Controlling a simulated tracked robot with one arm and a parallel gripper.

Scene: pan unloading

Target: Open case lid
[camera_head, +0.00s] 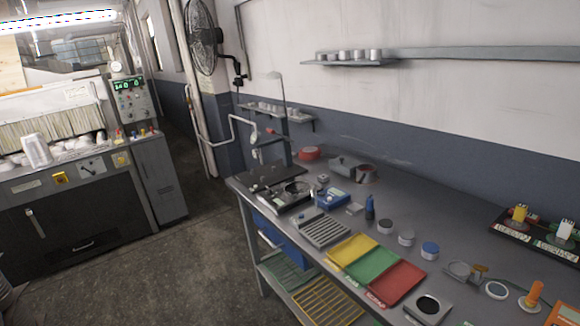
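No thing in view is clearly the case of the task. Dark flat-topped equipment (272,178) stands at the far left end of the grey workbench (350,212); it is too small to tell whether it has a lid. A small blue box (332,198) sits to its right on the bench, and a grey box-like item (343,164) stands behind, near the wall. I cannot tell whether any lid is open or shut. My gripper is not in view, and the bench is some way off.
Yellow, green (371,265) and red trays lie along the bench's front edge, with small round containers (406,238) behind. A large machine (85,185) stands at left. A wall fan (203,38) hangs at the back. The floor (190,270) between machine and bench is clear.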

